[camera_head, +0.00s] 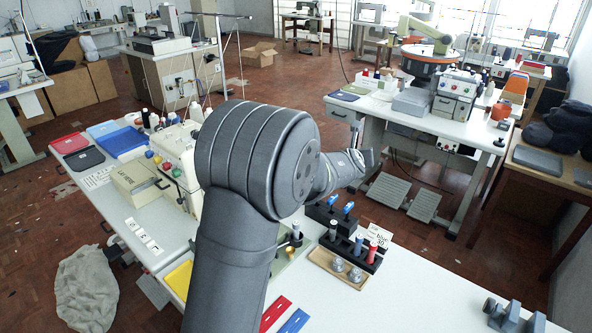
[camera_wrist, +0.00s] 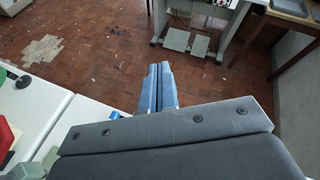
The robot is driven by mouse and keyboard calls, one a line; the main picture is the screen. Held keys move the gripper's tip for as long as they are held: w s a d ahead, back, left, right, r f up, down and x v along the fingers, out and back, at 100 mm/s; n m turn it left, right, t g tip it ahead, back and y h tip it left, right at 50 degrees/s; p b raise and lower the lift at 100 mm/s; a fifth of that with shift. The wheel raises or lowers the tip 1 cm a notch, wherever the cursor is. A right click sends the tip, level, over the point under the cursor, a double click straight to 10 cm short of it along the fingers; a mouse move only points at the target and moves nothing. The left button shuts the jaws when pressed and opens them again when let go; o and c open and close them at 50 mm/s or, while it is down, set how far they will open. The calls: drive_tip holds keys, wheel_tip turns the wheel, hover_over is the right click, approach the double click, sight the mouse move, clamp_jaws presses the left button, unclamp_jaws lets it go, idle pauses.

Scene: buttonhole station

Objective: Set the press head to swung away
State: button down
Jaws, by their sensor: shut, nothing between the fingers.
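My gripper (camera_wrist: 158,90) is shut with nothing between its fingers, which point out over the floor beyond the table edge in the wrist view. In the head view my large grey arm fills the middle and hides much of the table behind it. I cannot pick out the press head for sure. A cream machine (camera_head: 186,150) with coloured knobs stands just left of my arm, partly hidden by it. My gripper is well to the right of it and touches nothing that I can see.
A black rack (camera_head: 350,241) of spools and a wooden tray (camera_head: 340,268) with metal pieces sit right of my arm. Red (camera_head: 275,313) and blue (camera_head: 294,321) strips lie in front. A grey-blue fixture (camera_head: 514,318) stands at lower right. The white tabletop (camera_head: 420,300) between is clear.

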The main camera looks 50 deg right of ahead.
drive_tip(key=s+a+f+n+t+y, duration=0.1)
drive_tip(key=a+f+n+t+y, duration=0.2)
drive_tip(key=a+t, duration=0.45)
drive_tip(key=s+a+n+t+y, duration=0.1)
drive_tip(key=a+n+t+y, duration=0.3)
drive_tip(key=a, duration=0.6)
drive_tip(key=r+x, duration=0.1)
drive_tip(key=x, duration=1.3)
drive_tip(key=shift+w+f+t+h, duration=0.2)
drive_tip(key=shift+t+h, duration=0.1)
drive_tip(key=shift+t, duration=0.05)
